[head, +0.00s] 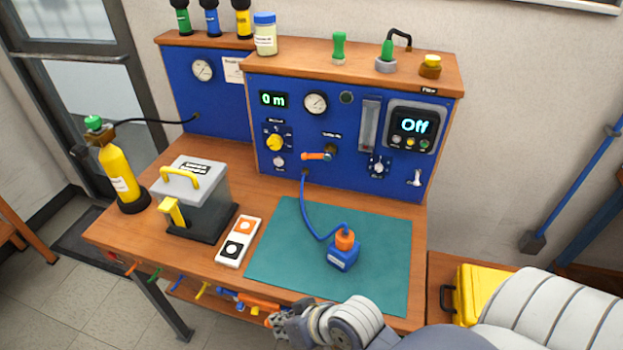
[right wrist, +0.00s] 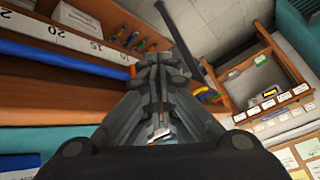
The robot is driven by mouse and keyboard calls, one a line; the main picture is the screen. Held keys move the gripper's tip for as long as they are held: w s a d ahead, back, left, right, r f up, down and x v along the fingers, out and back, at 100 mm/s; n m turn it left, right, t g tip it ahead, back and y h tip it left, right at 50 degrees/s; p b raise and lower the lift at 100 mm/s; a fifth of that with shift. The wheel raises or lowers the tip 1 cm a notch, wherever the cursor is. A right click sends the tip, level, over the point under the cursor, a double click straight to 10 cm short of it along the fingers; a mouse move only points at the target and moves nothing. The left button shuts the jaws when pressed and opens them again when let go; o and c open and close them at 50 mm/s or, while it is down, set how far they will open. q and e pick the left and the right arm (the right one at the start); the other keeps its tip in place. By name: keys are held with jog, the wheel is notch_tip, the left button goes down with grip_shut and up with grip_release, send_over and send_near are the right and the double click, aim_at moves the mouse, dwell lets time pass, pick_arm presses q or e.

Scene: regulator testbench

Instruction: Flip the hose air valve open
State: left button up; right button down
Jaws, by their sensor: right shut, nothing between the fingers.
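The hose air valve's orange lever (head: 316,156) lies roughly horizontal on the blue panel (head: 270,167), low in its middle. A blue hose (head: 308,210) runs from just below it to a blue block with an orange top (head: 343,250) on the green mat. My right gripper (head: 276,321) is at the bench's front edge, low in the head view, well below and apart from the valve. The right wrist view shows its fingers (right wrist: 160,125) together, with nothing held. The valve is not seen in the right wrist view. My left gripper is not in view.
The green mat (head: 275,262) covers the bench front. A grey box with yellow handle (head: 197,187), a two-button pad (head: 239,242) and a yellow cylinder (head: 119,175) stand to the left. Tools hang along the front edge near my right gripper. A yellow case (head: 468,292) sits at right.

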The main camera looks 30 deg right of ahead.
jog(key=w+a+r+m+t+y, duration=0.3)
jog(key=w+a+r+m+t, duration=0.25)
jog(key=w+r, duration=0.5)
jog(key=w+d+r+m+t+h, duration=0.2)
jog(key=w+d+r+m+t, duration=0.2)
jog(key=w+r+m+t, duration=0.4)
jog(key=w+d+r+m+h, duration=0.2)
jog(key=d+m+h, duration=0.35)
jog(key=m, duration=0.35)
jog(key=m+g+h, duration=0.5)
jog(key=m+h, duration=0.6)
jog(key=m, duration=0.5)
send_near(315, 157)
jog(key=w+a, duration=0.3)
jog(key=a, duration=0.2)
jog(key=d+f+m+g, duration=0.1)
jog(key=s+d+f+m+g, duration=0.1)
jog(key=f+m+g, duration=0.1)
jog(key=d+f+m+g+h, duration=0.1)
jog(key=f+m+g, duration=0.1)
jog(key=shift+s, duration=0.4)
jog(key=p+x, duration=0.1)
jog(key=x, duration=0.9)
jog(key=shift+s+p, duration=0.1)
jog(key=shift+p, duration=0.3)
jog(key=r+p, duration=0.1)
jog(key=a+r+p, duration=0.1)
jog(key=r, duration=0.1)
jog(key=shift+a+r, duration=0.1)
jog(key=shift+r, duration=0.15)
